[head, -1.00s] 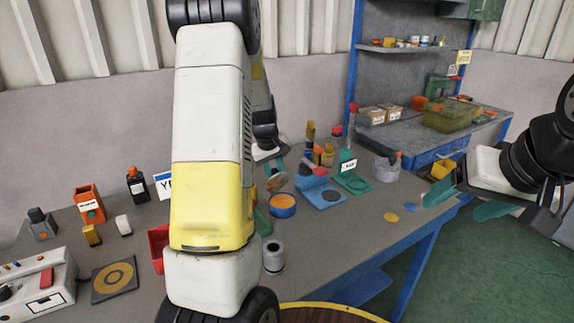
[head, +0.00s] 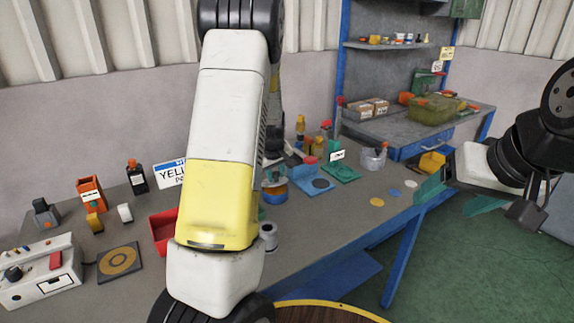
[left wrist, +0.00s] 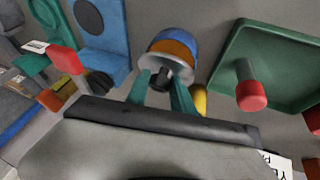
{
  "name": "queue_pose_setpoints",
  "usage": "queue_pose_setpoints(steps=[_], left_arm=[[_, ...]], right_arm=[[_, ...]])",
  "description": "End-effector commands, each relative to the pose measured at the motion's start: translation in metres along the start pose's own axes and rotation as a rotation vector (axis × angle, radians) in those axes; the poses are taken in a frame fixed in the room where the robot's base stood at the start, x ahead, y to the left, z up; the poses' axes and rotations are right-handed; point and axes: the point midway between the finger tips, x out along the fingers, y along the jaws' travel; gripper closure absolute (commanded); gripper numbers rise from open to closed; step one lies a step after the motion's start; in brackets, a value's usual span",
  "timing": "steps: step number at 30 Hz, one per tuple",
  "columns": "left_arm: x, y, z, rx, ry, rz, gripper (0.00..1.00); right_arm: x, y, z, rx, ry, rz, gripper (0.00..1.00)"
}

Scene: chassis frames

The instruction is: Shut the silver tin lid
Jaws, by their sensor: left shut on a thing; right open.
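The blue tin with an orange band (head: 275,197) stands on the workbench, partly hidden behind my left arm. It also shows at the top middle of the left wrist view (left wrist: 176,47). The silver lid (left wrist: 158,66) is a round grey disc with a dark knob (left wrist: 161,77). My left gripper (left wrist: 161,92) is shut on this knob, with a teal finger on each side. The lid is at the tin's top; I cannot tell whether it is fully seated. My right gripper (head: 458,196) is open and empty at the right, off the bench edge.
A blue stand (head: 315,180) and a green stand (head: 340,172) are right of the tin. A red tray (head: 163,232) and a grey cylinder (head: 268,236) are nearer. A green tray (left wrist: 268,65) with a red-capped item lies beside the tin in the left wrist view.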

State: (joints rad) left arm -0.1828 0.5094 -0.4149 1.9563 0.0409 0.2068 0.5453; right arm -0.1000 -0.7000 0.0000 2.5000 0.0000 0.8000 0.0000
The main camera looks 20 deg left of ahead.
Motion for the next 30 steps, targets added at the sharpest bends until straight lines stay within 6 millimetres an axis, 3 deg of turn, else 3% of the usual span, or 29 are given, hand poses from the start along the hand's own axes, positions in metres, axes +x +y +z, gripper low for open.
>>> queue_pose_setpoints(steps=[1,10,30], left_arm=[[0.005,-0.002,0.015,0.001,-0.025,-0.010,1.00],[0.014,-0.003,0.032,0.010,-0.011,-0.011,1.00],[0.020,-0.006,0.037,0.038,0.103,-0.015,1.00]], right_arm=[[0.000,0.000,0.000,0.000,0.000,0.000,0.28],[0.000,0.000,0.000,0.000,0.000,0.000,0.28],[0.000,0.000,0.000,0.000,0.000,0.000,0.28]])
